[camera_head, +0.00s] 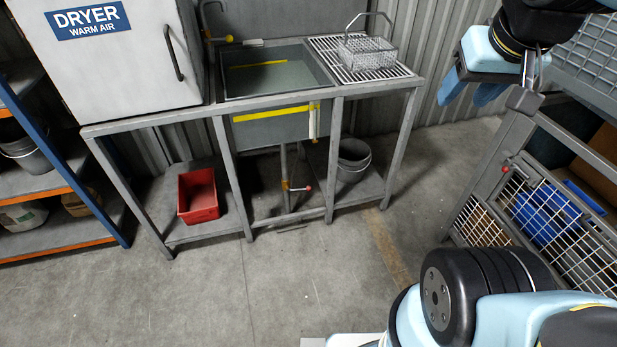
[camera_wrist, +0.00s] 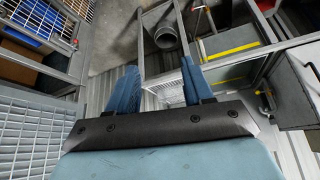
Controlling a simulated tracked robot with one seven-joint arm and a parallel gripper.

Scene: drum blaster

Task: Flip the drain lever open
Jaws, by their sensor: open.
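The drain lever (camera_head: 302,188) is a small handle with a red tip on the drain pipe (camera_head: 284,165) below the sink (camera_head: 270,118). It sits low, between the stand's middle legs. Whether it is open or closed is too small to tell. My gripper (camera_head: 470,92) is at the upper right of the head view, to the right of the stand and well above and apart from the lever. Its blue fingers are spread and empty, and they also show in the wrist view (camera_wrist: 158,68). I cannot make out the lever clearly in the wrist view.
A red bin (camera_head: 198,195) and a grey bucket (camera_head: 354,160) stand on the lower shelves beside the pipe. A wire basket (camera_head: 367,55) sits on the drainboard. A mesh cage (camera_head: 545,200) stands at the right. The floor (camera_head: 300,275) before the stand is clear.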

